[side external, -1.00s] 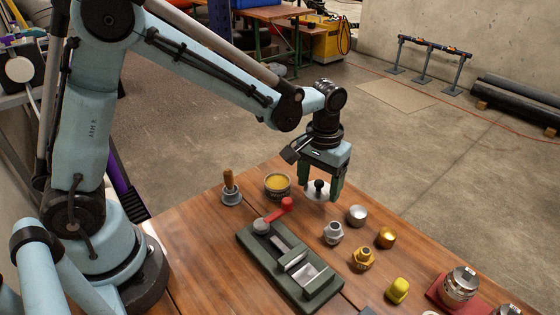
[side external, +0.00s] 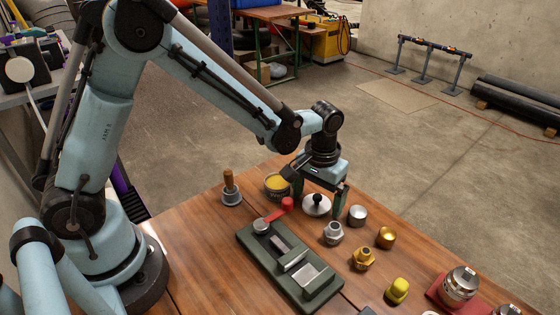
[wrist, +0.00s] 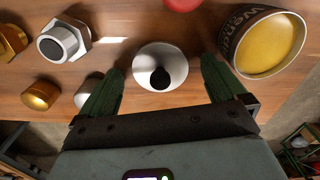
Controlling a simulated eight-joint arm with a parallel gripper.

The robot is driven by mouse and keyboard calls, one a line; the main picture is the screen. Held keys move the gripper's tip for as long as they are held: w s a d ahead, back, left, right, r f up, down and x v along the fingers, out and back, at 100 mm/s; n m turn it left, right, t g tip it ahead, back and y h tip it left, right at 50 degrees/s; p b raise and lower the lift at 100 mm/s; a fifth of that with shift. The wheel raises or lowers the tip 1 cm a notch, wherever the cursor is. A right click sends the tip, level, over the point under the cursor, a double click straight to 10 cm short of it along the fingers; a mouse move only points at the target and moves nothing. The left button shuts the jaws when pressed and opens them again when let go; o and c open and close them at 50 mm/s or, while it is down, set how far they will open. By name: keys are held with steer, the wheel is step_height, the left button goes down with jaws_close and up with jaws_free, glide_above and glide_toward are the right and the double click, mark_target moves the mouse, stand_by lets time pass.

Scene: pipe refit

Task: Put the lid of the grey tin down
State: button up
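The lid (side external: 316,206) is a pale round disc with a black knob, lying on the wooden table right of the open tin. It also shows in the wrist view (wrist: 172,62), between my fingers and a little beyond their tips. The grey tin (side external: 277,186), with yellow contents, stands uncovered to the left of the lid; in the wrist view the tin (wrist: 262,42) is at the upper right, its printed side visible. My gripper (side external: 319,208) is over the lid with its green fingers (wrist: 161,88) wide apart, clear of the knob, holding nothing.
A grey round cap (side external: 357,215) stands close to the right finger. A steel fitting (side external: 333,233), a brass fitting (side external: 363,259) and a gold cap (side external: 385,238) stand nearby. A green vise (side external: 290,262) with a red-knobbed handle lies in front. A wooden-handled tool (side external: 230,189) stands left of the tin.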

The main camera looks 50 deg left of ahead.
mark_target(317, 196)
step_height(317, 196, up, 12)
steer(key=s+a+r+m+t, duration=0.1)
steer(key=s+a+m+t, duration=0.1)
steer(key=s+a+t, duration=0.5)
steer(key=shift+s+a+r, duration=0.35)
steer(key=shift+s+a, duration=0.4)
steer(key=shift+s, duration=1.25)
